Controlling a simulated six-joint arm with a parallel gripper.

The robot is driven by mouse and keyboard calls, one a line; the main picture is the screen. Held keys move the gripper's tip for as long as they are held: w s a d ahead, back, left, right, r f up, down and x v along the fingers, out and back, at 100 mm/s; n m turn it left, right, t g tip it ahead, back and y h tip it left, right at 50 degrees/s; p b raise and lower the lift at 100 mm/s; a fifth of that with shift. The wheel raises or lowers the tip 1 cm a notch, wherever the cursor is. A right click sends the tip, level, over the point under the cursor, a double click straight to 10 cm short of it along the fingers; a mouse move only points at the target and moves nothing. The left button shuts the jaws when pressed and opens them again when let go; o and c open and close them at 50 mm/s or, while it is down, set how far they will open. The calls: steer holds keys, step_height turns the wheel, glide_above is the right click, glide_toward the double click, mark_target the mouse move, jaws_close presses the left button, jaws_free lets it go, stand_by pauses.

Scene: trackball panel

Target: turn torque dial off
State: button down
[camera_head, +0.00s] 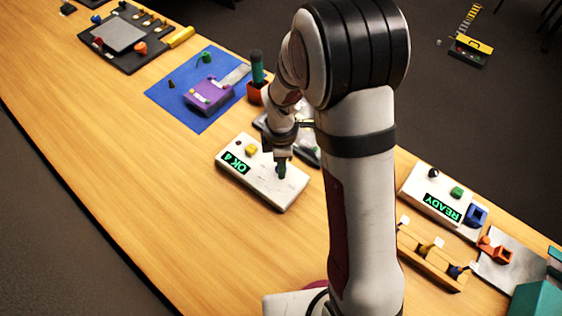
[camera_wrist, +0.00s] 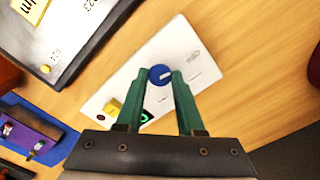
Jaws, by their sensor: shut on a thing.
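A white panel (camera_head: 262,190) lies on the wooden table, with a green-lit display (camera_head: 235,162) reading "OK 4" and a yellow button (camera_head: 250,149). In the wrist view a round blue dial (camera_wrist: 160,71) with a short white mark sits on this panel (camera_wrist: 197,52). No readable label names it as the torque dial. My gripper (camera_head: 281,170) points down onto the panel. Its green fingers are shut on the blue dial, one on each side. In the head view the fingers hide most of the dial. The display is partly hidden in the wrist view.
A purple device (camera_head: 208,97) lies on a blue mat (camera_head: 187,117) behind the panel. A second white panel (camera_head: 420,199) reading "READY" is at the right, beyond my arm. A wooden block with levers (camera_head: 428,262) stands near it. The table left of the panel is clear.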

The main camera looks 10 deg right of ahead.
stand_by(0.4)
steer(key=c, duration=0.5)
jaws_free()
steer(key=shift+c, duration=0.2)
step_height(320, 180, up, 16)
steer(key=shift+s, duration=0.1)
steer(key=s+d+m+y, duration=0.1)
steer(key=s+d+m, duration=0.1)
steer(key=s+m, duration=2)
steer(key=shift+r+m+y, duration=0.4)
steer(key=shift+r+m, duration=0.05)
steer(key=shift+m, duration=0.15)
